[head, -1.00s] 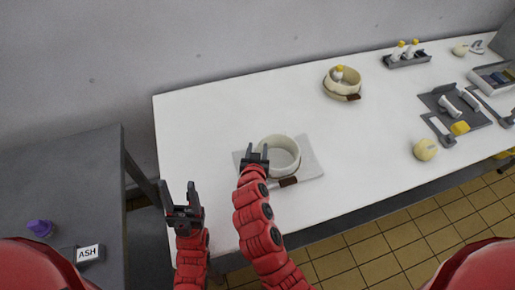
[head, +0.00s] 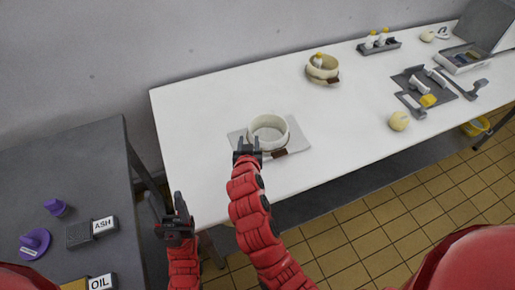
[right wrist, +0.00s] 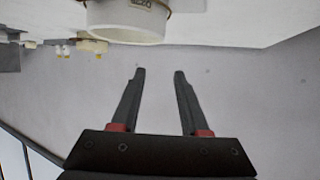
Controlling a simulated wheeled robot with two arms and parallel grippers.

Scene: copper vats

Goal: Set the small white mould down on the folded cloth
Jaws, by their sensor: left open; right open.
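The small white mould (head: 268,132), a round open cream-white pot with a brown tag at its front, rests upright on the grey folded cloth (head: 298,139). My right gripper (head: 247,146) is open and empty at the mould's near left side and hides part of the cloth. In the right wrist view the mould (right wrist: 125,27) is at the top edge, cut off, and the open fingers (right wrist: 157,72) are apart from it. My left gripper (head: 169,198) is open and empty, off the table's left front edge.
A similar pot (head: 322,70) with a yellow-capped bottle stands farther back. A yellowish ball (head: 399,121) and a grey tool tray (head: 419,84) lie to the right. A dark side table (head: 75,160) with labelled blocks is at left. White tabletop around the cloth is clear.

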